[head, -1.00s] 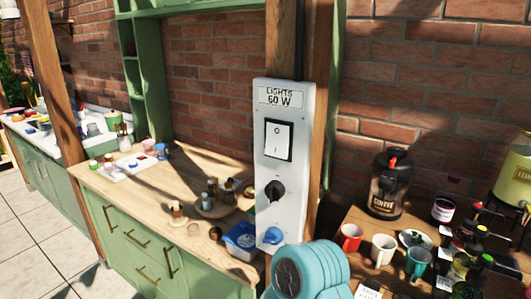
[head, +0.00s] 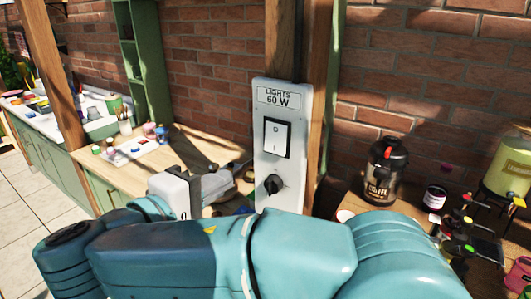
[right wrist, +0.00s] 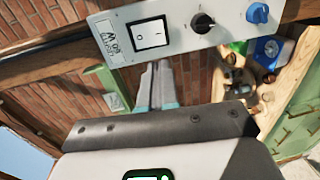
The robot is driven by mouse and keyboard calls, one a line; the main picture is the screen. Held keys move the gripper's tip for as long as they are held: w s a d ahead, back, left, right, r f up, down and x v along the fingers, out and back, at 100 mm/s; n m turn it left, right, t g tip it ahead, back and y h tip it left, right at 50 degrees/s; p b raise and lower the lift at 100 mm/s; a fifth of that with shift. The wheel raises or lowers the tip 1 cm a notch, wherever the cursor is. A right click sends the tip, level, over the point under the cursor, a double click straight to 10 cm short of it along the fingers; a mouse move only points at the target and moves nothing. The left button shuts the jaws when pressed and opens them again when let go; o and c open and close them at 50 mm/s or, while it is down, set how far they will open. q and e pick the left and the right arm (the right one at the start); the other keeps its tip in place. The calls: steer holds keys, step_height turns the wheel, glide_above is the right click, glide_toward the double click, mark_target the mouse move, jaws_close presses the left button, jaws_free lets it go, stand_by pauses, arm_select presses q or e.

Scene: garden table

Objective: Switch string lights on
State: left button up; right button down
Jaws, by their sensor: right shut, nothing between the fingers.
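A white switch panel labelled "LIGHTS 60 W" (head: 296,150) is fixed to a wooden post. It carries a white rocker switch (head: 276,138) in a black frame, marked O above and I below, and a black rotary knob (head: 273,185) below that. I cannot tell which side of the rocker is pressed. In the right wrist view the panel lies sideways, with the rocker (right wrist: 148,34), the knob (right wrist: 202,22) and a blue knob (right wrist: 257,13). My right gripper (head: 246,178) is shut and empty, left of the panel. Its fingertips (right wrist: 161,66) show just short of the panel's edge near the rocker.
A wooden counter (head: 182,148) with small items stands behind my right gripper. My right arm crosses the bottom of the head view.

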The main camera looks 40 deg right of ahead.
mark_target(274, 151)
steer(key=shift+f, duration=0.1)
steer(key=p+x, duration=0.4)
steer(key=x, duration=0.9)
steer(key=shift+w+d, duration=0.3)
steer(key=shift+d, duration=0.2)
steer(key=shift+f+b, duration=0.25)
steer(key=shift+b, duration=0.05)
steer(key=shift+w+d, duration=0.1)
steer(key=shift+d, duration=0.1)
